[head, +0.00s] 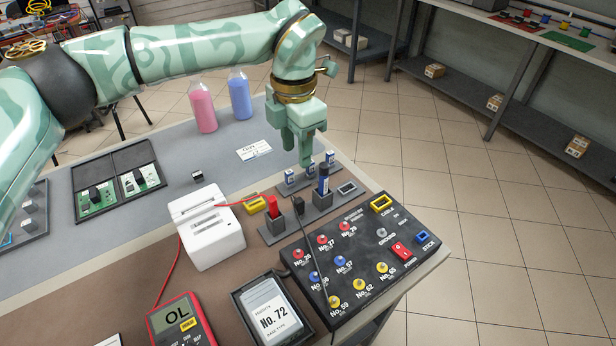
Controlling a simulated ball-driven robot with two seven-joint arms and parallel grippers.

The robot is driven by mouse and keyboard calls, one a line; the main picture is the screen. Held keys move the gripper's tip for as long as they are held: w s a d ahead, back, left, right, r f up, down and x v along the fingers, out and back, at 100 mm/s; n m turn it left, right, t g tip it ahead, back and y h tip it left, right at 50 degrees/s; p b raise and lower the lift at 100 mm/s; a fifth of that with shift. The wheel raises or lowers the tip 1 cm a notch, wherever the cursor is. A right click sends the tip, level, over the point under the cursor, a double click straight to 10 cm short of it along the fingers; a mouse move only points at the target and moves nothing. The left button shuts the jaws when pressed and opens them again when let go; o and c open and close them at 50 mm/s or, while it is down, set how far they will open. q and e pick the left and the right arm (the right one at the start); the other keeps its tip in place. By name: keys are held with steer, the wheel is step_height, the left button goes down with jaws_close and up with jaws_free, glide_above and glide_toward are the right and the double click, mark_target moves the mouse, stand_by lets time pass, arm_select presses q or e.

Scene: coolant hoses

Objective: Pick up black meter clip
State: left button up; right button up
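The black meter clip (298,205) looks like the small black piece in the dark holder strip, with a thin black lead running down over the panel; it is small and partly unclear. A red clip (272,207) stands upright in a grey holder to its left, with a red lead. My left gripper (297,155) hangs fingers down above and behind the holder strip, apart from the clips. Its fingers look spread and hold nothing that I can see. My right gripper is not in view.
A blue-topped stick (323,180) stands in a holder right of the clip. A white box (206,229), black panel (360,262) with coloured jacks, red meter (181,322) and No. 72 case (271,308) crowd the front. Pink (202,108) and blue (240,97) bottles stand behind.

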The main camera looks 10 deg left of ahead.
arm_select(q)
steer(key=b, duration=0.2)
glide_above(299, 200)
steer(key=f, duration=0.6)
steer(key=shift+s+a+f, duration=0.15)
steer(key=shift+s, duration=0.1)
steer(key=shift+w+f+b, duration=0.15)
steer(key=shift+w+f, duration=0.05)
steer(key=shift+f, duration=0.35)
steer(key=shift+w+f+b, duration=0.15)
steer(key=shift+f, duration=0.35)
step_height(299, 200, down, 2)
steer(key=shift+w+f+b, duration=0.1)
steer(key=shift+b, duration=0.2)
steer(key=shift+f, duration=0.35)
step_height(299, 200, down, 5)
steer(key=shift+r+b, duration=0.15)
steer(key=shift+b, duration=1.05)
steer(key=shift+r, duration=0.15)
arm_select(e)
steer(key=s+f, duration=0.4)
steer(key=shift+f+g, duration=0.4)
arm_select(q)
jaws_close()
